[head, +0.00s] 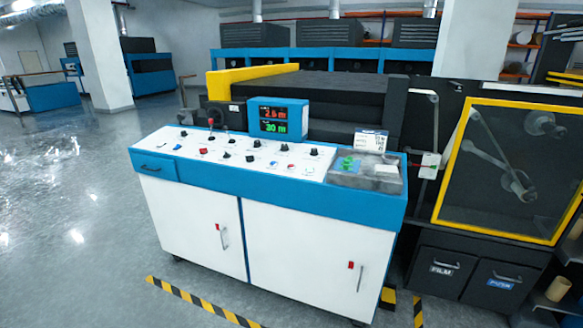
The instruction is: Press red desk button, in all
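The control desk (300,205) has a white body and a blue trim and stands in the middle of the head view. Its sloped white top carries rows of small knobs and buttons. A small red button (203,151) sits in the front row, left of the middle. Neither of my grippers is in view, and nothing covers the red button.
A display (282,119) stands at the desk's back edge. A clear box (368,174) with a green item (347,163) is at the desk's right end. A yellow-framed machine (508,170) stands at right. Open floor (70,220) lies at left; striped tape (200,302) marks the front.

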